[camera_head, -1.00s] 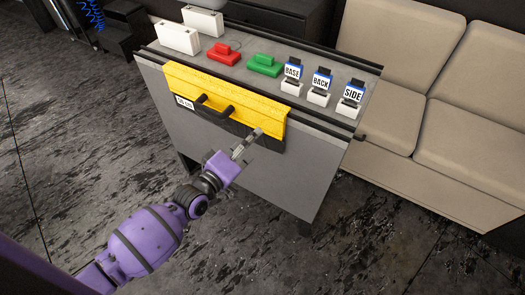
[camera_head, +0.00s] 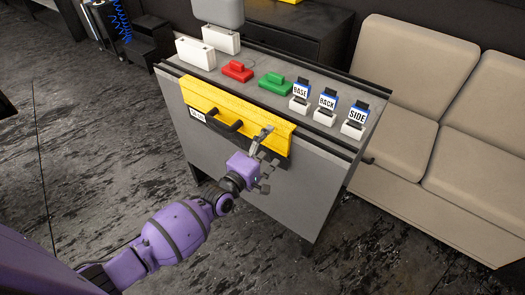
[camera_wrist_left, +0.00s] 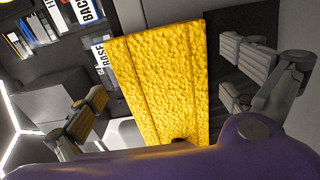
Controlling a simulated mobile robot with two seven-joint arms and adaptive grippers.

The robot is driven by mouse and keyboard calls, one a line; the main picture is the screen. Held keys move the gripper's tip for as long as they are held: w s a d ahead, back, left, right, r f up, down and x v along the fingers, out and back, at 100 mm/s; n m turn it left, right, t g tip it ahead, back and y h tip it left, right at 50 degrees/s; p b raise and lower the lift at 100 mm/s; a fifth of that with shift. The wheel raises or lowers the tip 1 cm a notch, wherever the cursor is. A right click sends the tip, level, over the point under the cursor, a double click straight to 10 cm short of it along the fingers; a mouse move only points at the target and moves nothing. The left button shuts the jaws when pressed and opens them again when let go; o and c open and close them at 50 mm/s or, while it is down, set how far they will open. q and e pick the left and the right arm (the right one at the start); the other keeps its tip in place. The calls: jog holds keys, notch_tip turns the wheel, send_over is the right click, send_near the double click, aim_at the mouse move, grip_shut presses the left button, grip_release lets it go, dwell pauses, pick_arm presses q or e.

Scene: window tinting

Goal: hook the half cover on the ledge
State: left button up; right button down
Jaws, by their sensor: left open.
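The yellow half cover (camera_head: 235,107), with two dark handles and a white label at its left, lies along the upper front edge of the grey cabinet. Its top side is against the ledge (camera_head: 170,68); I cannot tell whether its lip is hooked over it. My left gripper (camera_head: 267,156) is open at the cover's right end, with one finger over the yellow face and the other lower down. In the left wrist view the yellow cover (camera_wrist_left: 160,75) shows between the spread fingers of the left gripper (camera_wrist_left: 172,88), with no clear grip on it. My right gripper is out of view.
On the cabinet top (camera_head: 250,58) stand white boxes (camera_head: 195,53), a red block (camera_head: 237,70), a green block (camera_head: 275,83) and three holders labelled BASE, BACK and SIDE (camera_head: 355,121). A beige sofa (camera_head: 440,110) is close on the right. The floor at front left is open.

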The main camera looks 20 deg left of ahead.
pick_arm(q)
jog(key=shift+w+d, duration=0.15)
jog(key=shift+w, duration=0.25)
jog(key=shift+c, duration=0.5)
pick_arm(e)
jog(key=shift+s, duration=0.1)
pick_arm(q)
jog(key=c, duration=1.2)
jog(key=shift+s+r, duration=0.1)
jog(key=shift+r, duration=0.45)
grip_shut()
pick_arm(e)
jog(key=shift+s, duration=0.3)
pick_arm(q)
jog(key=shift+w+d+f, duration=0.1)
jog(key=shift+w+f, duration=0.05)
jog(key=shift+w, duration=0.1)
jog(key=shift+s, duration=0.1)
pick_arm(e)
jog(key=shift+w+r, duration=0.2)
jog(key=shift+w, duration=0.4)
